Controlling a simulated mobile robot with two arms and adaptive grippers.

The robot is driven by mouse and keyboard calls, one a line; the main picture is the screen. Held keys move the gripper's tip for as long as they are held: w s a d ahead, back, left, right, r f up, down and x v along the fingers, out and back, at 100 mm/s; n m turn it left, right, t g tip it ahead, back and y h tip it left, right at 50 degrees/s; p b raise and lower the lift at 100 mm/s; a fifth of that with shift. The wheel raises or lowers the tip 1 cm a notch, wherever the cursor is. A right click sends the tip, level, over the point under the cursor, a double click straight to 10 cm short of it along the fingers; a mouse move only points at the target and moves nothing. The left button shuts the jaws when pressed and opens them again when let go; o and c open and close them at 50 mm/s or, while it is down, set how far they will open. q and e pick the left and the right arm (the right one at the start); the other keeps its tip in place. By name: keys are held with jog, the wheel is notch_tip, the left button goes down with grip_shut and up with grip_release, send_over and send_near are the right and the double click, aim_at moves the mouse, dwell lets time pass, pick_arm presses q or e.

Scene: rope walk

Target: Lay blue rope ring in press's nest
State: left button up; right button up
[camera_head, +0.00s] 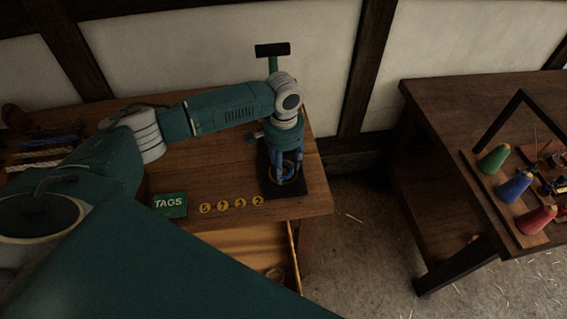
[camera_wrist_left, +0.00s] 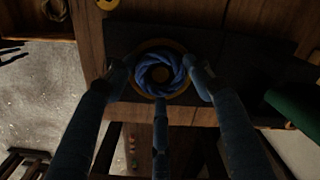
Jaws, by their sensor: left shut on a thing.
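The blue rope ring (camera_wrist_left: 144,76) is a small twisted loop in the left wrist view. My left gripper (camera_wrist_left: 160,82) has its three blue fingers closed around the ring's outer edge, pointing down. The ring is over the round brass-rimmed nest (camera_wrist_left: 158,43) on the press's dark base, roughly centred; I cannot tell whether it touches the nest floor. In the head view, my left gripper (camera_head: 286,180) is down at the press (camera_head: 303,188), whose green post and black handle (camera_head: 272,49) rise behind my wrist. The fingers partly hide the ring there. My right gripper is not in view.
A green TAGS box (camera_head: 169,205) and several round yellow number tags (camera_head: 223,205) lie left of the press. An open drawer (camera_head: 255,255) juts out at the front. Rope lengths (camera_head: 45,153) lie at the far left. Another table (camera_head: 440,110) at right carries coloured cones (camera_head: 514,186).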

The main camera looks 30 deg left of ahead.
pick_arm(q)
jog(key=o, duration=0.9)
jog(key=shift+f, duration=0.1)
notch_tip(320, 180, up, 12)
jog(key=shift+d, duration=0.1)
